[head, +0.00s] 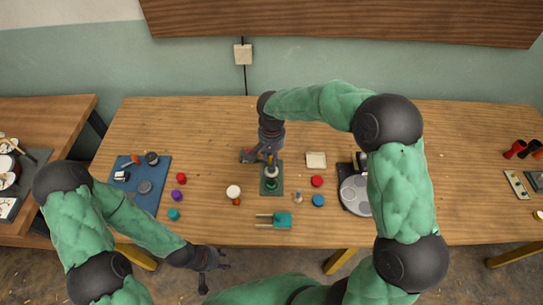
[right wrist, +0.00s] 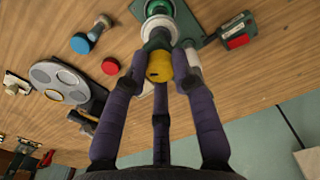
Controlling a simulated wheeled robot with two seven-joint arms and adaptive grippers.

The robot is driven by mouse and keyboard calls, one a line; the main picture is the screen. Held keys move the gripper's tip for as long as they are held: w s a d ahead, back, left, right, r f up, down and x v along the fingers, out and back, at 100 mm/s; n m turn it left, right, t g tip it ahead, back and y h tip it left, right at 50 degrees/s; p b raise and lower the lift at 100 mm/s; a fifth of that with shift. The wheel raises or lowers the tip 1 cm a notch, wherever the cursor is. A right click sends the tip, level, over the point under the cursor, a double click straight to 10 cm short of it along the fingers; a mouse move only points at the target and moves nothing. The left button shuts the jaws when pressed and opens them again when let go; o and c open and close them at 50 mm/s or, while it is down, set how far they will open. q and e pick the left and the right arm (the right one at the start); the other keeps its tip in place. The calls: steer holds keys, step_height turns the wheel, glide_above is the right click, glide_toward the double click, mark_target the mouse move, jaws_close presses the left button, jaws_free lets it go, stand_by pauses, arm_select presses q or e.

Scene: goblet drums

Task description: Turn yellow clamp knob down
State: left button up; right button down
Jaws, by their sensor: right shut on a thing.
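The yellow clamp knob (right wrist: 160,66) sits at the end of a white and green clamp fixture (right wrist: 160,32), between the fingertips of my right gripper (right wrist: 162,72). The fingers are shut on the knob. In the head view my right gripper (head: 268,153) reaches down over the fixture's dark green base (head: 271,191), and the knob is mostly hidden there. My left gripper (head: 216,260) is open and empty, off the table's front edge.
A blue mat (head: 147,197) with small parts lies left on the wooden table (head: 215,127). Nearby are a red disc (head: 317,181), a blue disc (head: 318,201), a teal clamp-like block (head: 282,220) and a tray of grey discs (head: 355,194). The table's back left is clear.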

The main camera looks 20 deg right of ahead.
steer(key=c, duration=1)
jaws_free()
step_height(320, 180, up, 12)
